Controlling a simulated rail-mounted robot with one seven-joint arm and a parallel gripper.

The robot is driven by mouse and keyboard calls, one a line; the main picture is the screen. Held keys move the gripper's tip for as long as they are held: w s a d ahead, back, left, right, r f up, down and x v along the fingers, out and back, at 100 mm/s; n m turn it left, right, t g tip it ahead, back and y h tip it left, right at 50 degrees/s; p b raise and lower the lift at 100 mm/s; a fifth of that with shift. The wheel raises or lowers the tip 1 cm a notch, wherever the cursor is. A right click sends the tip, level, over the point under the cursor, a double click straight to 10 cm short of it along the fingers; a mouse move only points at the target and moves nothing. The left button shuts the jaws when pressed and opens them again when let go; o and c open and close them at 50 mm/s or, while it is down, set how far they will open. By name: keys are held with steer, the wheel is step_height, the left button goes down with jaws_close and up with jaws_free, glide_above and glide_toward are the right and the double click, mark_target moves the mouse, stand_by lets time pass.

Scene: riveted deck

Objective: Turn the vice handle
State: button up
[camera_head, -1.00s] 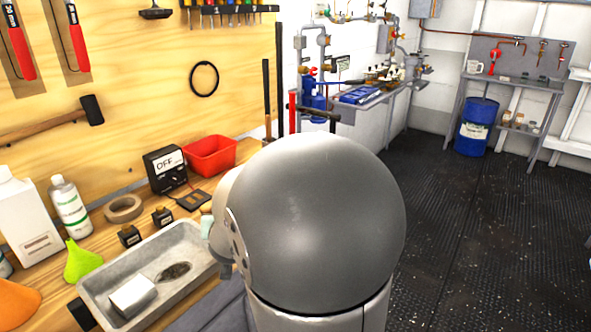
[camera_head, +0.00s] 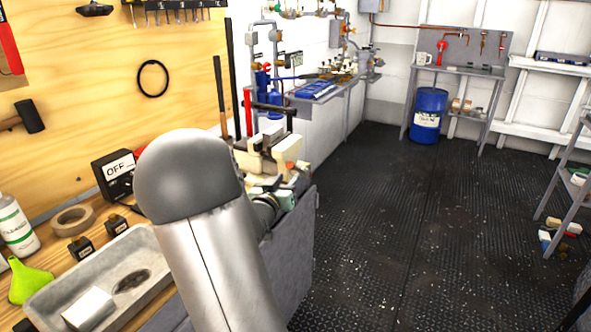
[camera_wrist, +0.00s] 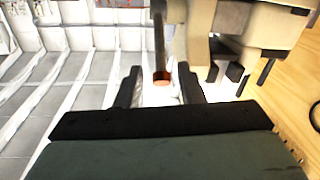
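The cream vice (camera_head: 252,162) stands at the bench's right end in the head view, partly behind my arm. Its cream body (camera_wrist: 235,25) fills the upper right of the wrist view. In the wrist view a dark bar, the vice handle (camera_wrist: 159,45), runs down from the top edge and ends in a copper-orange tip. My gripper (camera_wrist: 158,87) is open, with one black finger on each side of that tip. I cannot tell whether a finger touches it. In the head view my gripper (camera_head: 275,203) is close beside the vice, its fingers hard to make out.
A grey tray (camera_head: 60,290), a green funnel (camera_head: 30,283), a tape roll (camera_head: 73,219) and a meter marked OFF (camera_head: 113,172) are on the bench to the left. A blue drum (camera_head: 428,115) stands far back.

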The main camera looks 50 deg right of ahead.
mark_target(296, 168)
steer(key=x, duration=0.7)
steer(key=shift+w+d, duration=0.1)
steer(key=shift+d, duration=0.15)
jaws_close()
